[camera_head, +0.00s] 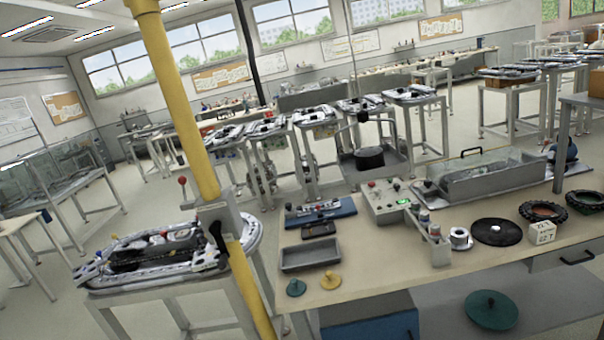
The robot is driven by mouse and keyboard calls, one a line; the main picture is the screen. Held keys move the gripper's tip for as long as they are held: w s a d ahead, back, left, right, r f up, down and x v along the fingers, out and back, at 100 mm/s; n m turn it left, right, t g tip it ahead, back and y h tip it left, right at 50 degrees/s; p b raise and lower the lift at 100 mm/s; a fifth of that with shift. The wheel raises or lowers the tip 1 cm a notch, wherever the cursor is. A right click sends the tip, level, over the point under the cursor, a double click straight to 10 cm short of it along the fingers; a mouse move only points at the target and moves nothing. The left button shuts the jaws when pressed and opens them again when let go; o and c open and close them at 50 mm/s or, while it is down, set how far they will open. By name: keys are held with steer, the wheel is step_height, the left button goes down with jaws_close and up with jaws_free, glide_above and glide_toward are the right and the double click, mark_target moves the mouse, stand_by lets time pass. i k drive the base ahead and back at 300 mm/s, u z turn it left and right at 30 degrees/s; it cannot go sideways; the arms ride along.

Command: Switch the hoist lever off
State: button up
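A yellow post (177,90) rises at the left of centre, close to me and leaning in the picture. A grey box (221,212) is fixed to it. A black lever (218,238) sits on the front of this box, its handle running down and slightly to the right; it looks like the hoist lever, but I see no label, and I cannot tell on from off. A small red-knobbed stick (183,182) stands just left of the post. My gripper is not in view, and nothing touches the black lever.
To the right, a workbench (390,268) holds a grey tray (311,256), a control box (388,206) with a green light, a metal trough (492,176) and black discs.

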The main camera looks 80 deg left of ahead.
mark_target(182, 180)
steer(key=u, duration=2.3)
steer(key=k, duration=0.25)
steer(key=u, duration=0.6)
steer(key=i, duration=0.55)
steer(key=z, duration=0.05)
